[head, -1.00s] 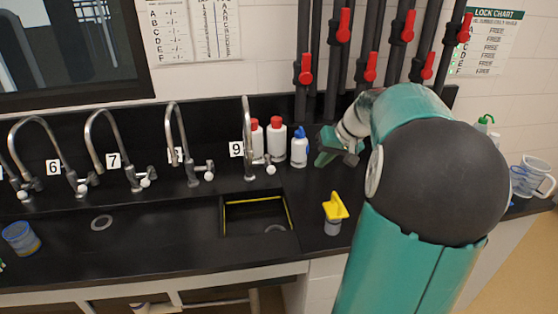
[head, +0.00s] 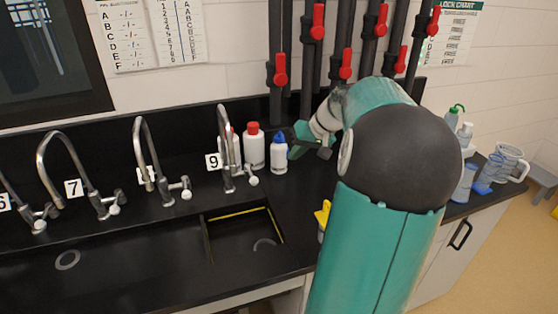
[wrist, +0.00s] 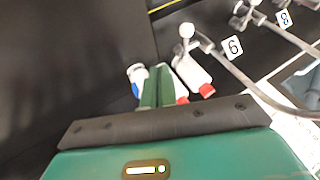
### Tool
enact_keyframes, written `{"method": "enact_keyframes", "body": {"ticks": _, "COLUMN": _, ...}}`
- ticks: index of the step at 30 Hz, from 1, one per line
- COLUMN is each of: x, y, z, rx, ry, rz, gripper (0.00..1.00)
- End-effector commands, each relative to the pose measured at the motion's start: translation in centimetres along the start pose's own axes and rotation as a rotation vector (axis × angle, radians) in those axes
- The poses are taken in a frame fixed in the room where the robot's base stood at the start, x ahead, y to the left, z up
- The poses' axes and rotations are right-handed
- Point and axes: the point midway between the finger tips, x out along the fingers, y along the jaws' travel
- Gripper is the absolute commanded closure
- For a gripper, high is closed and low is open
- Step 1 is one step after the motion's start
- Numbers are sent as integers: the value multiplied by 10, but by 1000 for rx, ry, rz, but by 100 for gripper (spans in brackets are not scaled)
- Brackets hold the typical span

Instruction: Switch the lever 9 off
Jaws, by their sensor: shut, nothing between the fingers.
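Tap 9 (head: 224,135) is a tall metal gooseneck behind the small sink, with a label "9" (head: 213,162) at its left. Its lever (head: 253,181) is a short side handle ending in a white knob. The knob also shows in the wrist view (wrist: 187,30), ahead of and right of the fingers. My gripper (head: 296,146) is behind the counter's middle, right of the lever and apart from it, close to the blue-capped bottle (head: 279,156). In the wrist view its green fingers (wrist: 157,72) are together and empty, between the blue-capped bottle and a red-capped bottle (wrist: 193,75).
Red-capped bottles (head: 253,148) stand between tap 9 and my gripper. The small sink (head: 243,232) is in front. A yellow-topped item (head: 323,216) is partly hidden by my arm. Taps 7 (head: 95,185) and 8 (head: 150,160) stand left. Pipes with red handles (head: 280,70) rise behind.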

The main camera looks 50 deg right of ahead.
Motion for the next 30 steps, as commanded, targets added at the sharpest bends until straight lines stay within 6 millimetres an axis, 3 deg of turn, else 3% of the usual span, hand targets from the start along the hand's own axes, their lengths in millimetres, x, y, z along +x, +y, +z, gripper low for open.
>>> {"method": "enact_keyframes", "body": {"ticks": 15, "x": 96, "y": -6, "z": 3, "rx": -2, "ry": -3, "rz": -2, "gripper": 100}}
{"method": "enact_keyframes", "body": {"ticks": 21, "x": 111, "y": -29, "z": 3, "rx": 0, "ry": -1, "rz": -1, "gripper": 100}}
{"method": "enact_keyframes", "body": {"ticks": 30, "x": 115, "y": -35, "z": 3, "rx": 1, "ry": -1, "rz": -1, "gripper": 100}}
